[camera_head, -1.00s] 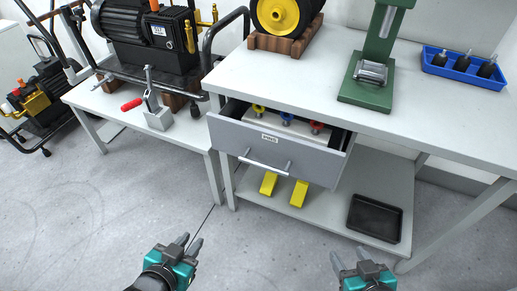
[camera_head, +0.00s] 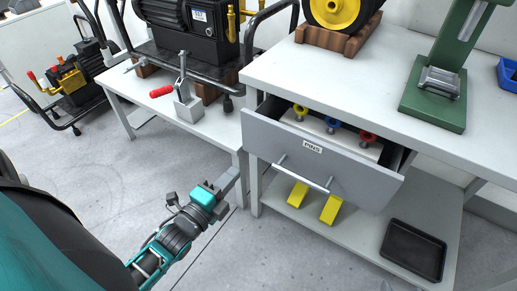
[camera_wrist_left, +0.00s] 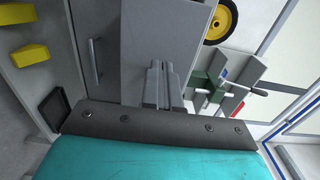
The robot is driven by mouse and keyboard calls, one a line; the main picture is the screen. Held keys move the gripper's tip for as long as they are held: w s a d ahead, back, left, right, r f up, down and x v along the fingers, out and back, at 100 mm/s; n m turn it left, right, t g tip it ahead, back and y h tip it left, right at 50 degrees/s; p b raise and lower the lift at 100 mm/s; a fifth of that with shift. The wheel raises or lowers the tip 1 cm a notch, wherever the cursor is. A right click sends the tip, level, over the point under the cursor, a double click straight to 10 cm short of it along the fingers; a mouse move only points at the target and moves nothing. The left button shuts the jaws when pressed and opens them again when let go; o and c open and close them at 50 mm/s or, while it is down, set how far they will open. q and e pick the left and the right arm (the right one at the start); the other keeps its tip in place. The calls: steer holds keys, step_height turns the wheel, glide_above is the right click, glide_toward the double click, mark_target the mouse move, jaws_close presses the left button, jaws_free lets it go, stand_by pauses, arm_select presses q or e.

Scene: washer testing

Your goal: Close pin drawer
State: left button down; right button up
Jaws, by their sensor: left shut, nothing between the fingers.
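The pin drawer (camera_head: 350,172) is a grey drawer under the white workbench, with a "PINS" label and a bar handle (camera_head: 302,174). It stands pulled open. Inside are pins with yellow, blue and red rings (camera_head: 333,124). My left gripper (camera_head: 229,183) is shut and empty, in front of and left of the drawer front, apart from it in the head view. My right gripper is not in view.
The workbench (camera_head: 300,75) carries a green press (camera_head: 435,95) and a yellow wheel (camera_head: 340,12). Its lower shelf holds yellow blocks (camera_head: 297,194) and a black tray (camera_head: 413,250). A lower table with a red-handled clamp (camera_head: 187,105) stands left. Floor in front is clear.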

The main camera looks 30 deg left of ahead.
mark_target(262, 142)
arm_select(q)
steer(key=w+b, duration=0.1)
steer(key=w, duration=0.9)
steer(key=shift+w+d, duration=0.2)
steer(key=shift+w, duration=0.3)
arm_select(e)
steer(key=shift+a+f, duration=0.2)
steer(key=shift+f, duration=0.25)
